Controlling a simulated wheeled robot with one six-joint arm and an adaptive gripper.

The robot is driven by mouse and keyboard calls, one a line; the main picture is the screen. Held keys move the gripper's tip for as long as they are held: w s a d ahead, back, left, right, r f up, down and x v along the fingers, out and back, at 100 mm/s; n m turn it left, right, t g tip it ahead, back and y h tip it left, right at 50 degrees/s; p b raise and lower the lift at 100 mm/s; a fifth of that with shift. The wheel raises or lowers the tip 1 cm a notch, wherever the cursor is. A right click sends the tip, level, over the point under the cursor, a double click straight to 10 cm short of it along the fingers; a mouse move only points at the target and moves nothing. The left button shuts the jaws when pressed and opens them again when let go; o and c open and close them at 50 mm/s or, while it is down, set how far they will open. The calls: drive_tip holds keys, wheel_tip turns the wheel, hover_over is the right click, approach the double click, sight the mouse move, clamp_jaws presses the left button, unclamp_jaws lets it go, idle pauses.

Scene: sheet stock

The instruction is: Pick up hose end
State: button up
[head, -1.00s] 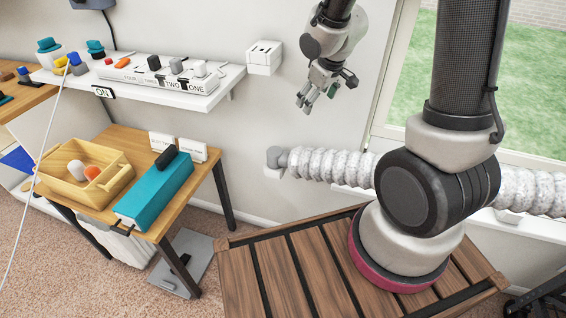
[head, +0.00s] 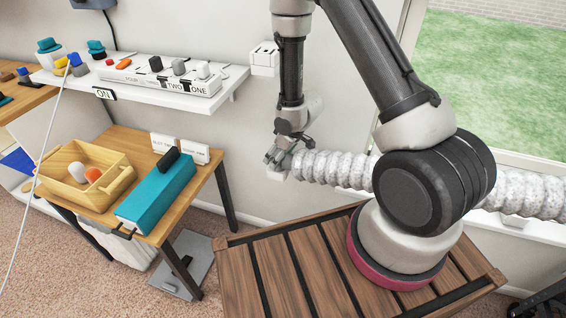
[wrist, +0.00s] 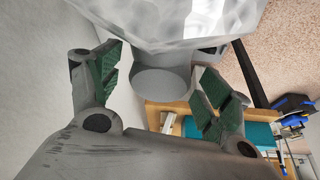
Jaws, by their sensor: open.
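The hose (head: 335,168) is a pale grey ribbed tube running along the wall below the window, passing behind my arm. Its grey hose end fitting is at the left end and is mostly hidden by my gripper in the head view. In the wrist view the hose end (wrist: 163,84) shows as a smooth grey cylinder with the faceted hose (wrist: 175,22) above it. My gripper (wrist: 160,85) is open, with one green-padded finger on each side of the hose end. The fingers look apart from it. In the head view my gripper (head: 280,158) is at the hose's left end.
A wooden table (head: 212,172) with a teal box (head: 158,195) and a wooden tray (head: 70,190) stands to the left. A white shelf (head: 150,98) with a power strip (head: 165,80) is on the wall above. A slatted wooden platform (head: 262,280) lies below my arm.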

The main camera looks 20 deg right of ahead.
drive_tip(key=shift+w+a+f, duration=0.1)
drive_tip(key=shift+f, duration=0.25)
drive_tip(key=c, duration=1.1)
drive_tip(key=shift+r, duration=0.15)
drive_tip(key=shift+c, duration=0.2)
wheel_tip(320, 180, up, 14)
